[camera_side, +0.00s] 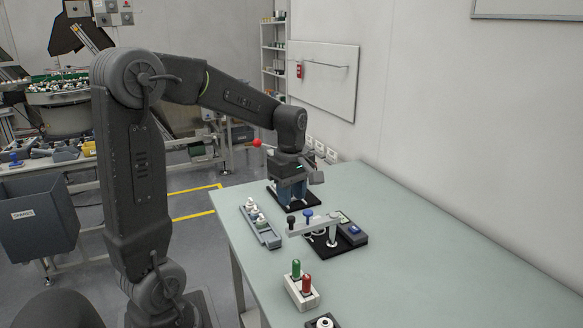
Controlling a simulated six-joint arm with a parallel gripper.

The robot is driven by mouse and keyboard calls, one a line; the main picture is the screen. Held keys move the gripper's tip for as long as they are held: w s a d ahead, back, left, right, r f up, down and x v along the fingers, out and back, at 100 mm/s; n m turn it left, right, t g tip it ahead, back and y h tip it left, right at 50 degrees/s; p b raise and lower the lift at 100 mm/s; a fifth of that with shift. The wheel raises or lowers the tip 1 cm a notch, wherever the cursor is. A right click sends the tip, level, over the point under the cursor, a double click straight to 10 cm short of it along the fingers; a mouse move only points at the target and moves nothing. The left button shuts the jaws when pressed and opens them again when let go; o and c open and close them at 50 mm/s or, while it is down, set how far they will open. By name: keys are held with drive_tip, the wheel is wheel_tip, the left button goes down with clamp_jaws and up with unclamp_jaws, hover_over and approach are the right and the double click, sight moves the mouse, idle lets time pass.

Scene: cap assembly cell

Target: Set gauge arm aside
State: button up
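The gauge arm (318,224) is a pale grey bar lying roughly level across a small post on a black base. A black knob (291,221) stands at its left end and a blue knob (308,214) a little further along. A dark gauge box with a small display (352,231) sits on the same base, behind and right of the bar. My gripper (297,167) is at the blue press (289,191) farther back, well apart from the gauge arm. Its fingers are small and blend with the press there, so their opening is unclear.
A red ball handle (257,142) sticks out left of the press. A grey tray (262,228) with small white parts lies left of the gauge. A white block with green and red pegs (302,291) and a dark holder (322,322) stand in front. The table's right side (450,270) is clear.

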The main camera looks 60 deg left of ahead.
wheel_tip(320, 180, up, 8)
drive_tip(key=shift+d+r, duration=0.1)
idle(0.5)
drive_tip(key=s+d+f+m+t, duration=0.1)
drive_tip(key=s+d+m+t, duration=0.1)
drive_tip(key=s+d+m, duration=0.3)
drive_tip(key=s+d+f+m+t, duration=0.2)
drive_tip(key=s+d+m, duration=0.4)
drive_tip(key=d+m, duration=0.5)
drive_tip(key=m+t, duration=0.1)
drive_tip(key=m, duration=0.3)
drive_tip(key=shift+s+d+f+m+t, duration=0.15)
drive_tip(key=shift+d+f+m+t, duration=0.15)
drive_tip(key=shift+d+m, duration=0.1)
